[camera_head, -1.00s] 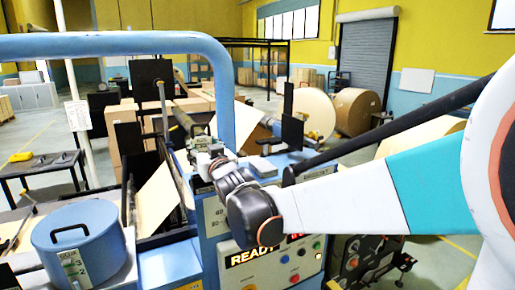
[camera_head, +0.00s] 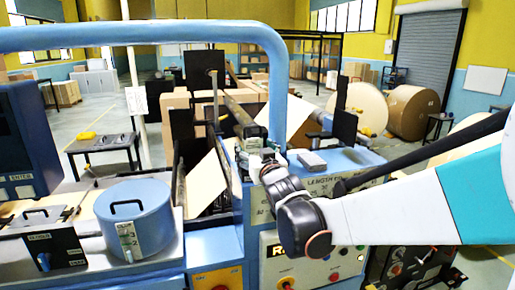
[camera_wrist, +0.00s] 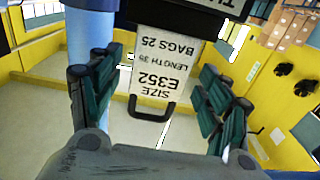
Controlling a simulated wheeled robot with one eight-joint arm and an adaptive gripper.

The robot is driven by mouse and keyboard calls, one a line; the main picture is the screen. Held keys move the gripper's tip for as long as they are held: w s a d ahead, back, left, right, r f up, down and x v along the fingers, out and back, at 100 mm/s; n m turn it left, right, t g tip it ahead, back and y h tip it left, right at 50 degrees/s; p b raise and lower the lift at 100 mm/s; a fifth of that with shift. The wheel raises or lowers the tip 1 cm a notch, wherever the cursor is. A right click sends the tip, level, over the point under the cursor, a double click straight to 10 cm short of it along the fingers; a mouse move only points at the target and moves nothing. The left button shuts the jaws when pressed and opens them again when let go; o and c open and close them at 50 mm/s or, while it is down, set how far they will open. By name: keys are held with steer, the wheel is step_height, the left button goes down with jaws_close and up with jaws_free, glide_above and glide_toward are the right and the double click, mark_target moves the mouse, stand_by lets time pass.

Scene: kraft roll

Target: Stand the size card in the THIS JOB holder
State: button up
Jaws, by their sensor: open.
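The size card (camera_wrist: 165,62) is white with black print, reading SIZE E352, LENGTH 35, BAGS 25, upside down in the wrist view. A dark handle loop (camera_wrist: 150,110) is at its end nearer my gripper. A dark holder (camera_wrist: 187,17) is at the card's far end, with a sign starting "TH" (camera_wrist: 232,6) partly cut off. I cannot tell how deep the card sits in it. My gripper (camera_wrist: 157,78) is open, its green-padded fingers apart on either side of the card. In the head view my gripper (camera_head: 262,163) is small, above the blue machine, and the card cannot be made out.
The blue machine has a control panel (camera_head: 315,255) and a thick blue tube frame (camera_head: 140,32) in front of my view. A blue round canister (camera_head: 135,218) and a dark lever box (camera_head: 52,250) stand at left. A grey block (camera_head: 312,160) lies right of my gripper.

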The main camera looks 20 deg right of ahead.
steer(key=shift+s+r, duration=0.2)
steer(key=s+b, duration=0.3)
steer(key=s, duration=0.9)
steer(key=s+f+g, duration=1.1)
steer(key=s+f, duration=0.6)
steer(key=s, duration=0.4)
steer(key=shift+s+f, duration=0.2)
steer(key=shift+f, duration=0.1)
step_height(320, 180, down, 23)
steer(key=b, duration=2.2)
steer(key=shift+r, duration=0.2)
